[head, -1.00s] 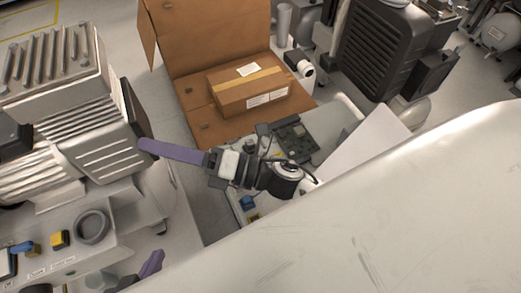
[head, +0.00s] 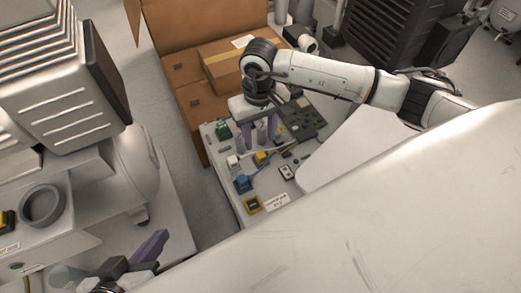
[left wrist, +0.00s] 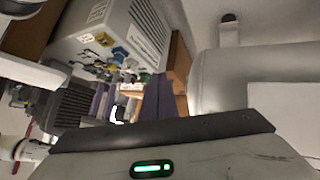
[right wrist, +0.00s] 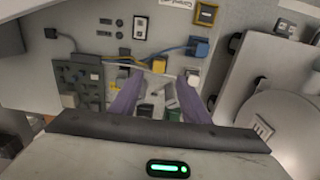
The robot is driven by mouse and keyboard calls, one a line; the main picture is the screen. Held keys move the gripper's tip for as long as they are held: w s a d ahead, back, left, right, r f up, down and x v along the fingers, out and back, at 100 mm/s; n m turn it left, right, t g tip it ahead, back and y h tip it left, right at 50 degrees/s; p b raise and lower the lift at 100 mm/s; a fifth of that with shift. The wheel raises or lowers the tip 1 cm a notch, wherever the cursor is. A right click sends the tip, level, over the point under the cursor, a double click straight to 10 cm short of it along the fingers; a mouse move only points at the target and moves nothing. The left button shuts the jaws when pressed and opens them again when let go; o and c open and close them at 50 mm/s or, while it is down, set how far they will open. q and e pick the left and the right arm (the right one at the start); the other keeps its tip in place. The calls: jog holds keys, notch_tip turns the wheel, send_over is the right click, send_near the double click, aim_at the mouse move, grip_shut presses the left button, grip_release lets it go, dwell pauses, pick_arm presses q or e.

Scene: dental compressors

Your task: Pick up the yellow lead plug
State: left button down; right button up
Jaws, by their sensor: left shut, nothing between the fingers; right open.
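The yellow lead plug (head: 262,157) lies on the light bench panel in the head view, just in front of my right gripper's fingers.
A blue plug (head: 243,184), a yellow-framed socket (head: 252,204) and a white plug (head: 233,161) sit close by. A dark circuit board (head: 300,118) lies behind right. A cardboard box (head: 222,75) stands behind. A compressor (head: 70,95) stands at left.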

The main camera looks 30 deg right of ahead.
aim_at(261, 154)
notch_tip(261, 154, down, 8)
jog(key=b, duration=0.3)
jog(key=shift+d+r, duration=0.15)
pick_arm(q)
jog(key=r, duration=0.1)
jog(key=d+r+h, duration=0.1)
jog(key=t, duration=0.1)
jog(key=shift+w+d+r, duration=0.2)
jog(key=shift+d+r, duration=0.1)
jog(key=shift+r, duration=0.1)
pick_arm(e)
grip_shut()
